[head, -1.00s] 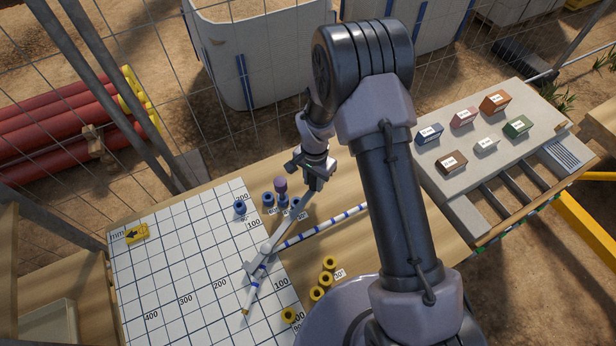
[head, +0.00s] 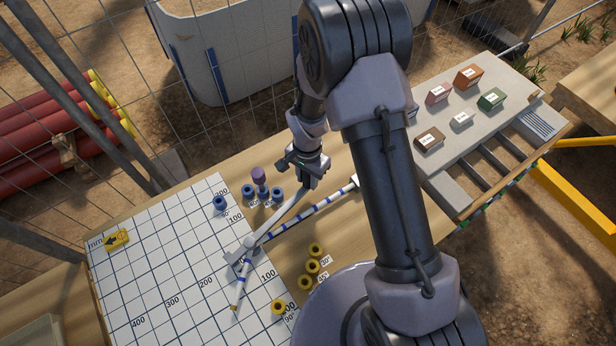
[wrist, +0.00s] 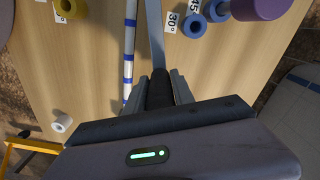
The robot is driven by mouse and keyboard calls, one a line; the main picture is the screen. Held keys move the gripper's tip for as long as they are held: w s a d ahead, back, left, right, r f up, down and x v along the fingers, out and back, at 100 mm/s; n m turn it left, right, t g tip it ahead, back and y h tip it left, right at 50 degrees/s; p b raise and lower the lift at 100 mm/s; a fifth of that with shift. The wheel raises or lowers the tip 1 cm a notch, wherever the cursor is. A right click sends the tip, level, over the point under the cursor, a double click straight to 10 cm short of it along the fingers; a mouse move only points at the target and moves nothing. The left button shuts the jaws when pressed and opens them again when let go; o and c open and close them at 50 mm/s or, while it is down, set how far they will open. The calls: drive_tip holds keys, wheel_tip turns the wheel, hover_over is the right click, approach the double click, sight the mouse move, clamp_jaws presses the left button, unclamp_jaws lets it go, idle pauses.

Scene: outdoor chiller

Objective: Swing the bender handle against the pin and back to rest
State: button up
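The grey bender handle (head: 280,218) runs from its pivot (head: 249,243) on the gridded board up to my gripper (head: 311,168). In the wrist view the handle (wrist: 154,35) ends in a dark grip (wrist: 159,90) between the two fingers of my gripper (wrist: 160,88), which is shut on it. The purple-topped pin (head: 259,175) stands upright among the blue bushings, left of the handle and apart from it. Its purple top (wrist: 262,6) shows at the wrist view's upper right. A blue-striped white tube (head: 310,209), bent at the pivot, lies right of the handle.
Blue bushings (head: 219,202) with angle labels line the board's upper edge. Several yellow bushings (head: 312,267) sit right of the pivot. A grey tray (head: 450,160) with coloured blocks is at the right. A wire fence stands behind the bench.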

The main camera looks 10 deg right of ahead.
drive_tip(key=o, duration=0.3)
drive_tip(key=shift+o, duration=0.2)
